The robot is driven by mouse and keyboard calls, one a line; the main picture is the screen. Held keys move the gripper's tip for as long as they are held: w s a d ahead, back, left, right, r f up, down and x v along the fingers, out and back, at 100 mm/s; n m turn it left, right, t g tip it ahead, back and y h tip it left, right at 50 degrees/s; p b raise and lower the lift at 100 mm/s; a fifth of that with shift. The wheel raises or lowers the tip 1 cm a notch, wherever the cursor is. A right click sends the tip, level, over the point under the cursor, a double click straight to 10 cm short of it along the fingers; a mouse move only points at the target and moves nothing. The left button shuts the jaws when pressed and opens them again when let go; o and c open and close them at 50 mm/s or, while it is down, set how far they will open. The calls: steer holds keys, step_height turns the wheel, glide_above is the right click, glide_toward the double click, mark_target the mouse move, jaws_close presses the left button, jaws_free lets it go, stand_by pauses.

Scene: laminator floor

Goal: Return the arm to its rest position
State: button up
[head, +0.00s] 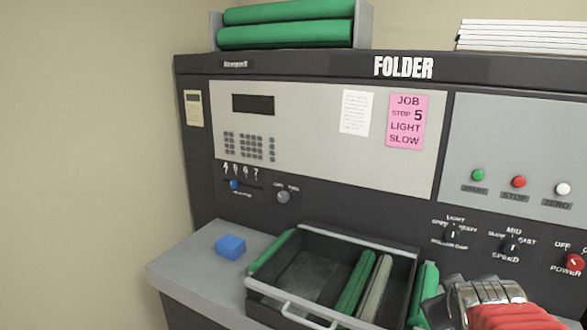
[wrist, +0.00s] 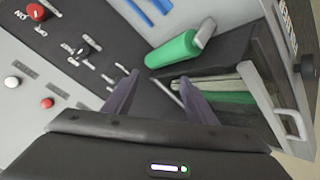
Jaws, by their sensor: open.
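My gripper (wrist: 159,78) shows in the wrist view with its two dark purple fingers apart and nothing between them. In that view it is in front of the folder's panel, near a green roller (wrist: 173,50) and a dark tray (wrist: 255,65). In the head view my arm, red and metal, is at the lower right, in front of the folder machine (head: 330,200). The fingers cannot be made out clearly there.
An open tray with a handle (head: 308,317) holds green rollers and a pale one on the grey shelf (head: 195,262). A blue block (head: 230,246) lies left of it. The panel has a pink job note (head: 407,121), a power knob (head: 574,263) and small selector knobs. The wall at left is clear.

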steer(key=s+a+f+m+g+y, duration=0.1)
steer(key=s+a+y, duration=0.1)
steer(key=s+a, duration=0.5)
steer(key=s+a+f+g+y, duration=0.1)
steer(key=s+a+g+y, duration=0.1)
steer(key=s+a, duration=0.5)
steer(key=a, duration=0.4)
steer(key=shift+f+m+g, duration=0.25)
steer(key=shift+m+g, duration=0.05)
steer(key=shift+m, duration=0.1)
